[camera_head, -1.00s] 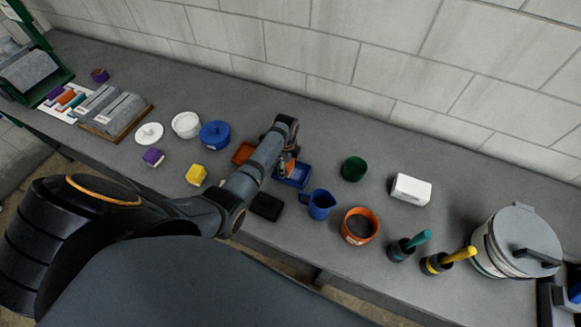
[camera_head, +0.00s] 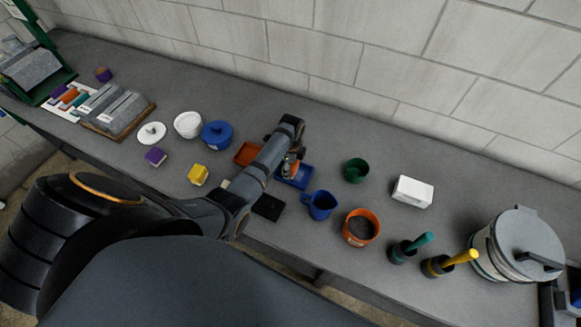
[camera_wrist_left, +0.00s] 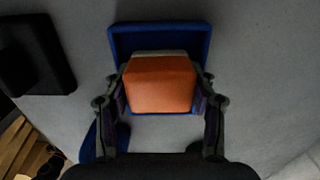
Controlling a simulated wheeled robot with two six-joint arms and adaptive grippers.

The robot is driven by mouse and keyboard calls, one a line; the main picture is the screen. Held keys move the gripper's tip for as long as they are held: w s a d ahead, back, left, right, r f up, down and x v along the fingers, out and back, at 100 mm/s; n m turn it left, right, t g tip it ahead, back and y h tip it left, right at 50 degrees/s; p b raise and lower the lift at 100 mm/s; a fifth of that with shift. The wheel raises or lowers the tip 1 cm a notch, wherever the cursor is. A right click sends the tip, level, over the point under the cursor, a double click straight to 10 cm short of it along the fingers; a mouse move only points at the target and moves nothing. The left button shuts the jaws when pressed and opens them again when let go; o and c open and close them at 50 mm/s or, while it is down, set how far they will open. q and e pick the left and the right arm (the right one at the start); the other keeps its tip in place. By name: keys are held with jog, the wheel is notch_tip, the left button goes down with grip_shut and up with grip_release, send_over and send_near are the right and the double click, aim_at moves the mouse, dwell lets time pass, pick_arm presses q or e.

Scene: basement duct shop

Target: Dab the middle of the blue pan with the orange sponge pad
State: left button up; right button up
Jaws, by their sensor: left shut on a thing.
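The blue pan (camera_head: 300,183) is a shallow rectangular tray in the middle of the bench, partly hidden by my left arm in the head view. Its raised rim (camera_wrist_left: 160,30) also shows in the wrist view. My left gripper (camera_head: 291,172) is over the pan. Its fingers (camera_wrist_left: 162,98) are shut on the sides of the orange sponge pad (camera_wrist_left: 160,82), which covers the middle of the pan in the wrist view. Whether the pad touches the pan floor cannot be told. My right gripper is not in view.
An orange-red tray (camera_head: 246,153) lies left of the pan, and a black slab (camera_head: 268,208) lies in front. A blue jug (camera_head: 320,205), a green cup (camera_head: 356,171) and an orange pot (camera_head: 361,228) stand to the right.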

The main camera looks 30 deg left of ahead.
pick_arm(q)
jog(key=shift+r, duration=3.75)
